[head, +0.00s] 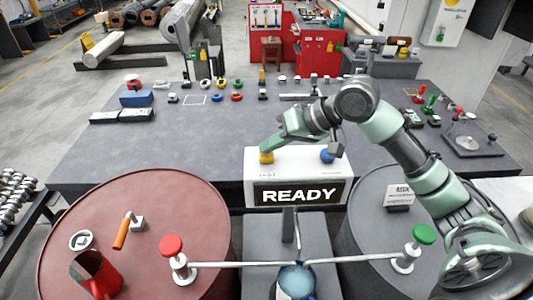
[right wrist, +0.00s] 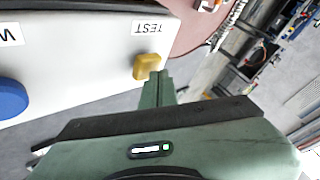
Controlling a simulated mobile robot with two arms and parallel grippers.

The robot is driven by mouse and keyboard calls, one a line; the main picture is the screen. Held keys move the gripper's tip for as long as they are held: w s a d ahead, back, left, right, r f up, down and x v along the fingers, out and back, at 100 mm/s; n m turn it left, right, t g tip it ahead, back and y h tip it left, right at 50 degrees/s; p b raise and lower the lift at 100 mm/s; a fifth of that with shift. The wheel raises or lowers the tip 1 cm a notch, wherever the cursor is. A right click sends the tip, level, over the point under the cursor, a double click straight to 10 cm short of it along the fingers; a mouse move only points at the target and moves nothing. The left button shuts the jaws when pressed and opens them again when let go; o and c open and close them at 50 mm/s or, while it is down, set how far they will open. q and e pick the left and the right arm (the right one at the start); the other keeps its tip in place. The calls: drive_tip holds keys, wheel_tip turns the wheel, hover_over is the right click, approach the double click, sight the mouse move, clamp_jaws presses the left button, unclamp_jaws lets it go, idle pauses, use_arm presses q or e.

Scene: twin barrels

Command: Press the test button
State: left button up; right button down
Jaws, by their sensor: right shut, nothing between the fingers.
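A white box (head: 290,176) with a dark display reading READY stands beyond the two barrels. A yellow button (head: 266,157) is on its top at the left, and a blue button (head: 327,155) at the right. In the right wrist view the yellow button (right wrist: 146,66) sits by a label reading TEST; the blue button (right wrist: 12,98) is at the left edge. My right gripper (head: 268,147) is shut and empty, its fingertips right at the yellow button. I cannot tell whether they touch it. My left gripper is not in view.
A red barrel (head: 150,215) with an orange-handled tool (head: 122,232) and a red cup (head: 97,275) stands at left, a grey barrel (head: 370,240) at right. Small items line the grey table (head: 200,140) behind.

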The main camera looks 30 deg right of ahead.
sight(271, 155)
drive_tip(key=shift+f, duration=0.35)
idle(0.4)
drive_tip(key=shift+r+p, duration=0.95)
drive_tip(key=shift+p, duration=0.25)
wheel_tip(271, 155, up, 5)
drive_tip(key=p, duration=0.6)
drive_tip(key=shift+r, duration=0.1)
idle(0.3)
